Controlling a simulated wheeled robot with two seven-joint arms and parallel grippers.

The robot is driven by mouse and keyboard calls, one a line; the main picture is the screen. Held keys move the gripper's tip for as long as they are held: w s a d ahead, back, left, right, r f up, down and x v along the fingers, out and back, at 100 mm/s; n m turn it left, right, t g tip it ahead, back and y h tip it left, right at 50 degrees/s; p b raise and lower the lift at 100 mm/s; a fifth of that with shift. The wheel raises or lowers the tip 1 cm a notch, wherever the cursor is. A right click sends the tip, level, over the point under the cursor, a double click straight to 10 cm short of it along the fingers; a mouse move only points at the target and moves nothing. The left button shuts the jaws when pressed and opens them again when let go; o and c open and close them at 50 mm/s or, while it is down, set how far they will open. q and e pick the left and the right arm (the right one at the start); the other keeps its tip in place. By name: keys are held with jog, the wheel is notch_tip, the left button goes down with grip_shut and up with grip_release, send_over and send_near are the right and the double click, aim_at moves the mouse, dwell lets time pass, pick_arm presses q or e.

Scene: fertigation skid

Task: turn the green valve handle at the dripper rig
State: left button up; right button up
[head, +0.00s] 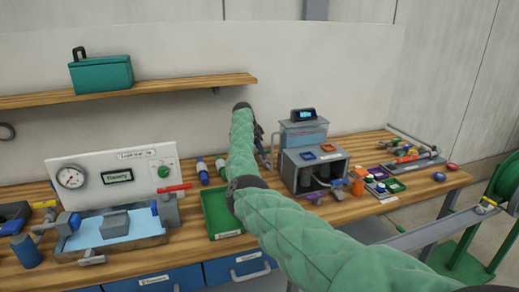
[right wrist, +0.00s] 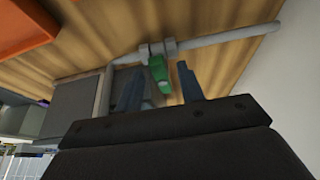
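The green valve handle (right wrist: 159,76) shows in the right wrist view, on a grey fitting on a light grey pipe (right wrist: 225,39). My right gripper (right wrist: 160,84) has one dark blue-grey finger on each side of the handle, with gaps visible between fingers and handle. In the head view my right arm, in a green quilted sleeve, reaches to the back of the bench. My right gripper (head: 259,134) is small and partly hidden behind the arm there. I cannot make out the green handle in the head view. My left gripper is in neither view.
A grey unit with a clear tank (head: 303,133) stands just right of my right gripper. A green tray (head: 228,235) lies below my forearm. A gauge board (head: 104,178) with a red lever (head: 174,188) stands left. A wooden shelf (head: 170,87) hangs above.

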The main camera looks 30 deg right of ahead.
jog(key=shift+w+a+r, duration=0.1)
jog(key=shift+a+r, duration=0.1)
jog(key=shift+r, duration=0.25)
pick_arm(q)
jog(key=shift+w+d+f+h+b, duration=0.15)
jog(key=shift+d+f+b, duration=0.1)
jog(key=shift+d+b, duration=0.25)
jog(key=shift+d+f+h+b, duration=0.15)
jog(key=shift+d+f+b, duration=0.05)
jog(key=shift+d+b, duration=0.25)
pick_arm(e)
jog(key=v, duration=0.6)
jog(key=shift+a+r, duration=0.2)
jog(key=shift+r, duration=0.1)
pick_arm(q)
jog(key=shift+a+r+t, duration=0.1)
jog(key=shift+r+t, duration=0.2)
